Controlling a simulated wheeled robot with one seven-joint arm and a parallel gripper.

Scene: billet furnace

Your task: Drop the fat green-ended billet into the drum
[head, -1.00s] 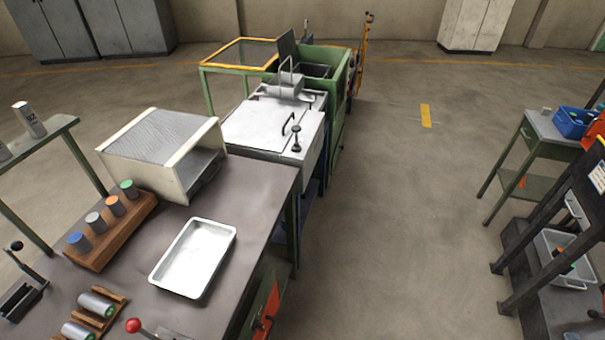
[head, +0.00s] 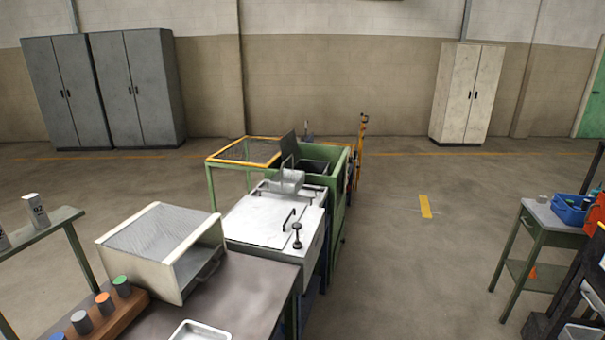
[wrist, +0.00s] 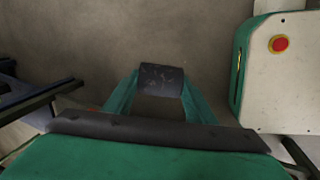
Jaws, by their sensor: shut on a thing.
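My gripper (wrist: 160,88) shows in the wrist view, with its two green fingers shut on a dark grey, rounded piece (wrist: 160,78). The piece looks like a billet lying across the fingers. Its end colour is hidden, so I cannot tell whether it is the fat green-ended billet. The floor shows beyond it. In the head view, a narrow standing billet with a green top (head: 122,286) is in a wooden rack at the lower left. My gripper is out of the head view. I cannot make out a drum in either current view.
A cream, open-fronted box (head: 165,248) stands on the bench (head: 240,295), with part of a white tray (head: 200,331) in front. A white-topped unit (head: 265,222) and a green-framed bin (head: 338,190) stand behind. A side table (head: 545,222) is at right. The central floor is clear.

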